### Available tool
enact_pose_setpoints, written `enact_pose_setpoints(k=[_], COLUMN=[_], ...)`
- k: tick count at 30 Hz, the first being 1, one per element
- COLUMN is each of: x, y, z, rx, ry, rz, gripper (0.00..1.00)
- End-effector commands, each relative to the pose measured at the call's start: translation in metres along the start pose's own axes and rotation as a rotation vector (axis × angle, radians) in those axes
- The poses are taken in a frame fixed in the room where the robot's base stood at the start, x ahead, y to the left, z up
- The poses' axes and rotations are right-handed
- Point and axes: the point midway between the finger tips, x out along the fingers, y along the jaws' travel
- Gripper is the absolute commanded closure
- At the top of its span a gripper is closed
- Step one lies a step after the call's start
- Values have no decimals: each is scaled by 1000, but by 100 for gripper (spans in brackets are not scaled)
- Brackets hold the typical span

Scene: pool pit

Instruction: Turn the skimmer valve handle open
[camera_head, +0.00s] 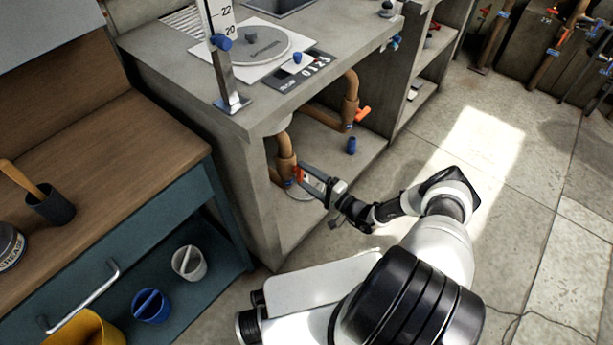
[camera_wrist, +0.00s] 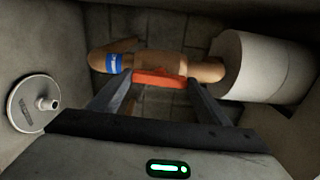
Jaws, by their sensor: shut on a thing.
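The orange valve handle (camera_wrist: 160,78) sits on a tan pipe (camera_wrist: 205,66) inside the concrete cubby. In the wrist view it lies between my two fingers, along the pipe. My gripper (camera_wrist: 150,88) is shut on it. In the head view my gripper (camera_head: 304,176) reaches into the cubby from the right, and the orange handle (camera_head: 299,174) shows at its fingertips beside the lower left pipe (camera_head: 286,160). A blue band (camera_wrist: 114,63) is on the pipe left of the handle. My fingers partly hide the handle's ends.
A second orange handle (camera_head: 363,113) is on another pipe to the right. A blue cup-like piece (camera_head: 351,146) stands on the cubby floor. A large pale cylinder (camera_wrist: 262,66) and a round grey disc (camera_wrist: 34,103) flank the handle. The concrete counter (camera_head: 170,75) overhangs the cubby.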

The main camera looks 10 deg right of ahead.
Motion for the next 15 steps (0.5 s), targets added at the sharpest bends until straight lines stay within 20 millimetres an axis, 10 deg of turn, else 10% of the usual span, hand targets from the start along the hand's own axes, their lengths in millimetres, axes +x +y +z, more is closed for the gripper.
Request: enact_pose_setpoints(k=[15], x=[1], y=[-1], z=[-1], rx=[-55], ry=[1], rz=[-1], gripper=[52])
